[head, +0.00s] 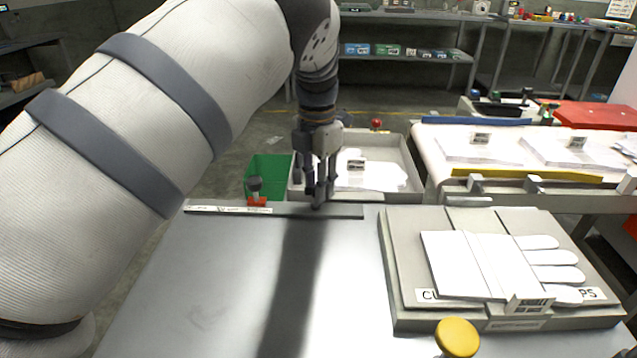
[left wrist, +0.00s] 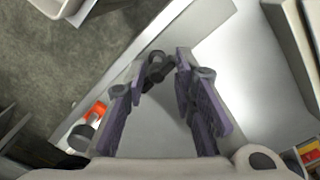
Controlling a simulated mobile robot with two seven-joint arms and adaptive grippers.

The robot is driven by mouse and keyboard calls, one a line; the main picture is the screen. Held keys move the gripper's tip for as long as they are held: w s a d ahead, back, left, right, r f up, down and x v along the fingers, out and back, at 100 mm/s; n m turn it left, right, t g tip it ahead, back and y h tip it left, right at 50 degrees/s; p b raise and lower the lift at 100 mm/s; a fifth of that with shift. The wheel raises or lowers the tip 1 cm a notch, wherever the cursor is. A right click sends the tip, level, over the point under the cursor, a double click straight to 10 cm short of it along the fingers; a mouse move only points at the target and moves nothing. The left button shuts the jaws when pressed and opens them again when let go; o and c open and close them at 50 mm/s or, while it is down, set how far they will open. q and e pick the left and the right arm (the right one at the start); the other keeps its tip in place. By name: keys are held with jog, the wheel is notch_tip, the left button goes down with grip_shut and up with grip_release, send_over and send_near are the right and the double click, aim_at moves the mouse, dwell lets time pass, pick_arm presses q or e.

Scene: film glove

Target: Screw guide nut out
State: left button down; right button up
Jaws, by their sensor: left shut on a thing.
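My left gripper (head: 319,192) points down at the far edge of the grey table, over the guide rail (head: 345,211). It is shut on a small dark guide nut, which shows between the fingertips in the left wrist view (left wrist: 156,70). In the head view the fingers mostly hide this nut. I cannot tell whether it still touches the rail. Another dark knob (head: 254,184) on an orange piece stands at the rail's left part; it also shows in the left wrist view (left wrist: 83,131). My right gripper is not in view.
A fixture with a white glove (head: 465,262) lies on the table's right side. A yellow knob (head: 457,337) stands at the front. A green bin (head: 268,176) and a grey tray (head: 410,165) are beyond the rail. The table's middle is clear.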

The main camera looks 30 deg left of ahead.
pick_arm(q)
jog(key=c, duration=1.7)
grip_release()
jog(key=shift+s+a+f, duration=0.15)
jog(key=shift+a, duration=0.15)
jog(key=shift+o, duration=0.7)
jog(key=shift+a, duration=0.1)
notch_tip(320, 180, up, 12)
